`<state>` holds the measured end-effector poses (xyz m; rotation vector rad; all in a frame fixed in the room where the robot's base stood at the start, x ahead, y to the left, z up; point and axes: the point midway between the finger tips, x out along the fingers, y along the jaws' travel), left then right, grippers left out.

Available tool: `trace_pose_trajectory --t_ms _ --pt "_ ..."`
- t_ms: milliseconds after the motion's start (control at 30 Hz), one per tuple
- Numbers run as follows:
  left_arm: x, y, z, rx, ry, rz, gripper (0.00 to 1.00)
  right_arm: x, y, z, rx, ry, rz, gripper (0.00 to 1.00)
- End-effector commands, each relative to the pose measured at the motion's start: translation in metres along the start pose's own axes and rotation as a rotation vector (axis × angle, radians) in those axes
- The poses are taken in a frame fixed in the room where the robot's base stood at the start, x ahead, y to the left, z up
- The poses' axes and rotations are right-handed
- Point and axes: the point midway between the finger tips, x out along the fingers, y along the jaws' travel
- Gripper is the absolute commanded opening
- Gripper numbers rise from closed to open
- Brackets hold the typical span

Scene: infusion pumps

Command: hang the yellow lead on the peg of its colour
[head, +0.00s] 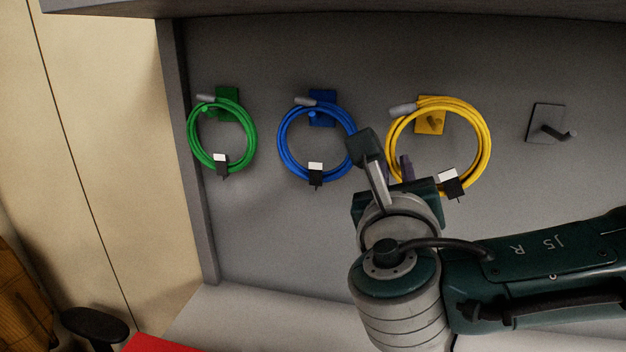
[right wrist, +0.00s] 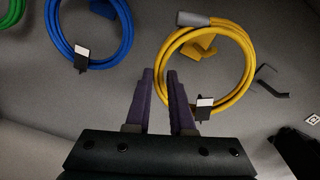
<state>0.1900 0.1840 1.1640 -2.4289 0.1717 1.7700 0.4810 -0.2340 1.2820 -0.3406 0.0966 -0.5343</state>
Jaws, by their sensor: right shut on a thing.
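The yellow lead (head: 487,135) is a coiled ring with a grey end and a black-and-white tag. In the head view its ring surrounds the yellow peg (head: 432,122); I cannot tell whether it rests on the peg or is in front of it. The right wrist view also shows the lead (right wrist: 249,62) and the yellow peg (right wrist: 198,50) inside its outline. My right gripper (head: 398,168) is shut on the lead's lower left side, its purple fingers (right wrist: 161,75) close together there. My left gripper is not in view.
A green lead (head: 190,143) and a blue lead (head: 281,145) hang on pegs of their colours to the left. A bare grey peg (head: 552,130) is to the right. A side panel (head: 190,150) bounds the grey back wall on the left.

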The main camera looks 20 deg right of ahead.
Motion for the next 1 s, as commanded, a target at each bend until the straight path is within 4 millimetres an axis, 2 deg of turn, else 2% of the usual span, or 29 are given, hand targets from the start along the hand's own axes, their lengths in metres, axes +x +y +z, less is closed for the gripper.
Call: trace_pose_trajectory --t_ms 833,1000 --pt "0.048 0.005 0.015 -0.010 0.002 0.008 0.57 0.057 0.000 -0.003 0.001 -0.003 -0.003 0.00" --pt "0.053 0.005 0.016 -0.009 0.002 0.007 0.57 0.056 0.003 -0.013 0.000 0.000 -0.002 0.00"
